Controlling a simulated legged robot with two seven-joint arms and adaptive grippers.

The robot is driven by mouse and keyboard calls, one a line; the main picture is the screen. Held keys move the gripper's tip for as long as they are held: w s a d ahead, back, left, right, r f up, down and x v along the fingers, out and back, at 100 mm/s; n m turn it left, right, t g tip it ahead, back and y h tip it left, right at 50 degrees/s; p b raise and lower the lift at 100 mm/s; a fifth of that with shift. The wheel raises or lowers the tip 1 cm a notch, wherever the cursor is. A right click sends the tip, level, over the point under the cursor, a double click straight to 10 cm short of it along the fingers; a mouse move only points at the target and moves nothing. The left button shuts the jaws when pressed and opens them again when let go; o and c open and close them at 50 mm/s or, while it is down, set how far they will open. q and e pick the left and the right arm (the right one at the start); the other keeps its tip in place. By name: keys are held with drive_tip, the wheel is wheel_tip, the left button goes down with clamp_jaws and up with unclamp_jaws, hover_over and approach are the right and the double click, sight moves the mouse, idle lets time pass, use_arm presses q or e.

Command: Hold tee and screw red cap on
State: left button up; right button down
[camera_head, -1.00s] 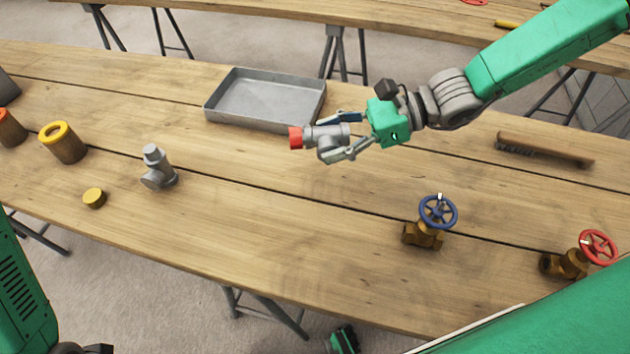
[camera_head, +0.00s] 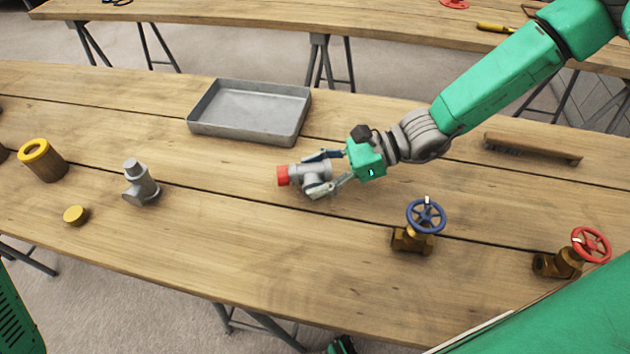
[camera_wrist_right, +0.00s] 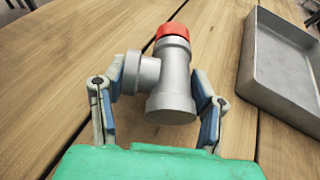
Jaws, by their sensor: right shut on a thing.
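A grey metal tee (camera_head: 311,173) is between the fingers of my right gripper (camera_head: 318,174), above or on the middle of the wooden table; I cannot tell if it touches the wood. The gripper is shut on the tee. The red cap (camera_head: 283,176) sits at the tee's left end, pointing away from the gripper. In the right wrist view the tee (camera_wrist_right: 173,85) lies between the two fingers, with its side branch towards the left finger and the red cap (camera_wrist_right: 173,30) at its far end. How far the cap is threaded does not show. My left gripper is out of view.
A grey tray (camera_head: 250,134) stands behind the tee. A grey fitting (camera_head: 140,184), a yellow cap (camera_head: 75,215) and a yellow-rimmed cylinder (camera_head: 43,160) stand left. A blue-wheeled valve (camera_head: 418,232), a red-wheeled valve (camera_head: 573,254) and a brush (camera_head: 532,148) are right.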

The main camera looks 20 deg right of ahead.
sight(303, 185)
drive_tip(key=shift+a+f, duration=0.35)
drive_tip(key=shift+f, duration=0.2)
drive_tip(key=shift+a+f, duration=0.3)
drive_tip(key=shift+f, duration=0.25)
drive_tip(key=shift+a+r, duration=0.15)
drive_tip(key=shift+a, duration=0.4)
drive_tip(key=shift+d+f, duration=0.15)
drive_tip(key=shift+f, duration=0.05)
drive_tip(key=c, duration=0.8)
unclamp_jaws()
drive_tip(key=shift+d+f, duration=0.1)
drive_tip(key=shift+d, duration=0.2)
drive_tip(key=shift+o, duration=1)
drive_tip(key=shift+d, duration=0.5)
drive_tip(key=shift+a+r, duration=0.15)
drive_tip(key=shift+r, duration=0.15)
drive_tip(key=v, duration=0.4)
drive_tip(key=shift+r+p, duration=0.35)
drive_tip(key=v, duration=0.5)
drive_tip(key=p+v, duration=0.1)
drive_tip(key=v, duration=0.1)
drive_tip(key=shift+d+f, duration=0.35)
drive_tip(key=shift+a+r, duration=0.15)
drive_tip(key=shift+a, duration=0.3)
use_arm(q)
drive_tip(key=shift+a+r, duration=0.55)
drive_tip(key=shift+a, duration=0.2)
drive_tip(key=shift+d, duration=0.1)
use_arm(e)
drive_tip(key=shift+d, duration=0.2)
